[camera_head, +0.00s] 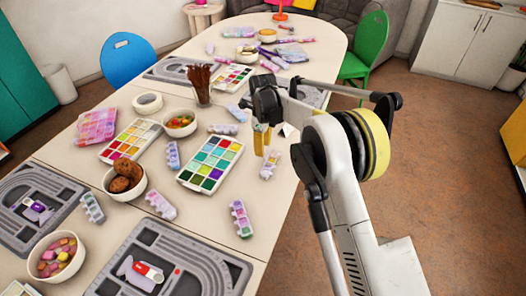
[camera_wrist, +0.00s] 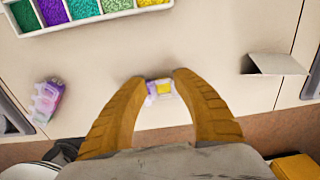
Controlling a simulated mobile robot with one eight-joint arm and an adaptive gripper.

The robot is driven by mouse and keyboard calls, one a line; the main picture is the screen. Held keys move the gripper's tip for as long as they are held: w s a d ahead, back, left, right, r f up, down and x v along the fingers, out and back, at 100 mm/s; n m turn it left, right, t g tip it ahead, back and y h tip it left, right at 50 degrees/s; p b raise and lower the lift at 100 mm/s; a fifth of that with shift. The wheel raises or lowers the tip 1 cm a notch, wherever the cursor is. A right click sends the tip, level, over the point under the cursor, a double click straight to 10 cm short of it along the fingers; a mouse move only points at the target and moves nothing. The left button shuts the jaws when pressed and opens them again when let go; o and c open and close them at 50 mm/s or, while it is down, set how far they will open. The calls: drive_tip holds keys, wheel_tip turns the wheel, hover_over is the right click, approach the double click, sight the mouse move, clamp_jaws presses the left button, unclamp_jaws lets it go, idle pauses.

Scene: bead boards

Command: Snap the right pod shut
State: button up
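A small pastel pod (camera_head: 268,163) lies near the table's right edge in the head view, just below my gripper (camera_head: 262,140).
A bead tray (camera_head: 211,163) stands left of the pod. A folded white card (camera_wrist: 275,65) stands to its right in the wrist view.

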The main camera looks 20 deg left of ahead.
drive_tip(key=shift+f, duration=0.35)
clamp_jaws()
